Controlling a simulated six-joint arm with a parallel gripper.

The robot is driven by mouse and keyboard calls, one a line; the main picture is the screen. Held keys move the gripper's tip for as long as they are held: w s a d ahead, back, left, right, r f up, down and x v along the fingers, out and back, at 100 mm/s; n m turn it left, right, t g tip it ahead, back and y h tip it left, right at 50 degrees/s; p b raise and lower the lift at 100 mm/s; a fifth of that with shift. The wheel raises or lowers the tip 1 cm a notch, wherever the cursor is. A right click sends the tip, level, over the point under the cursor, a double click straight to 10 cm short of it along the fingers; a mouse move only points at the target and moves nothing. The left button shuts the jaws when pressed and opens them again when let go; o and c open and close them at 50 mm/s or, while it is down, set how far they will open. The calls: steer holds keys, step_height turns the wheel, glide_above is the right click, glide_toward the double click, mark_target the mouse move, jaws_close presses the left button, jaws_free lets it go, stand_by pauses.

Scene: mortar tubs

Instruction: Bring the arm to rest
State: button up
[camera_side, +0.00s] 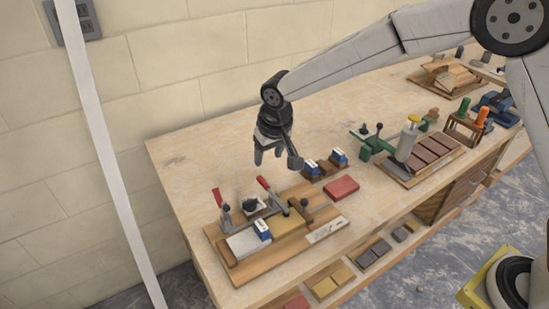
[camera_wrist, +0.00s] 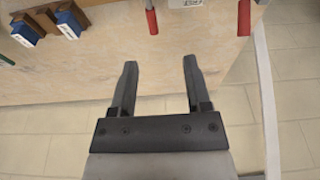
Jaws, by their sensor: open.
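My gripper (camera_side: 277,155) hangs above the back part of the wooden workbench (camera_side: 185,155), near its left end in the side view. In the wrist view my gripper (camera_wrist: 157,75) shows two dark fingers held apart. Bare bench top and the wall show between and around them, with nothing held. The fingers are above and behind a wooden fixture board (camera_side: 240,275) with red-handled clamps. The arm reaches in from the upper right of the side view.
The fixture board carries a blue-and-white block (camera_side: 262,229) and a small dark-filled tub (camera_side: 250,205). A red block (camera_side: 341,187) lies to its right. Two blue-topped blocks (camera_side: 339,157) stand near my gripper. A green-framed tool (camera_side: 372,145) is further right. The bench's back left is clear.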

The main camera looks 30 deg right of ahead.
steer(key=s+d+f, duration=0.1)
steer(key=s+d, duration=1.7)
steer(key=s, duration=0.4)
steer(key=shift+s+f, duration=0.15)
steer(key=shift+f, duration=0.05)
